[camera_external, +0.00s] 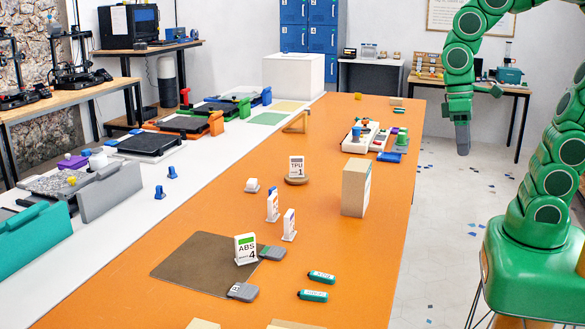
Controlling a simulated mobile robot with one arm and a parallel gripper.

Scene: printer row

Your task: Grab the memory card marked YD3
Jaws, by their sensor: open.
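The marking YD3 cannot be read on anything in this view. Two small flat grey pieces with pale labels, possibly memory cards, lie by the brown mat: one grey piece (272,252) beside the ABS 4 sign, the other grey piece (243,292) at the mat's front right edge. Two small green sticks with white labels, a farther stick (321,276) and a nearer stick (313,296), lie on the orange table right of the mat. My gripper (463,148) hangs pointing down past the table's right edge, well away from these pieces. It is open, and nothing shows in it.
The brown mat (195,265) carries the ABS 4 sign (246,249). Two upright white tags (273,205) (289,225), a TPU 1 sign (296,168) and a tall tan box (356,187) stand farther back. The orange table (375,260) is clear at its front right.

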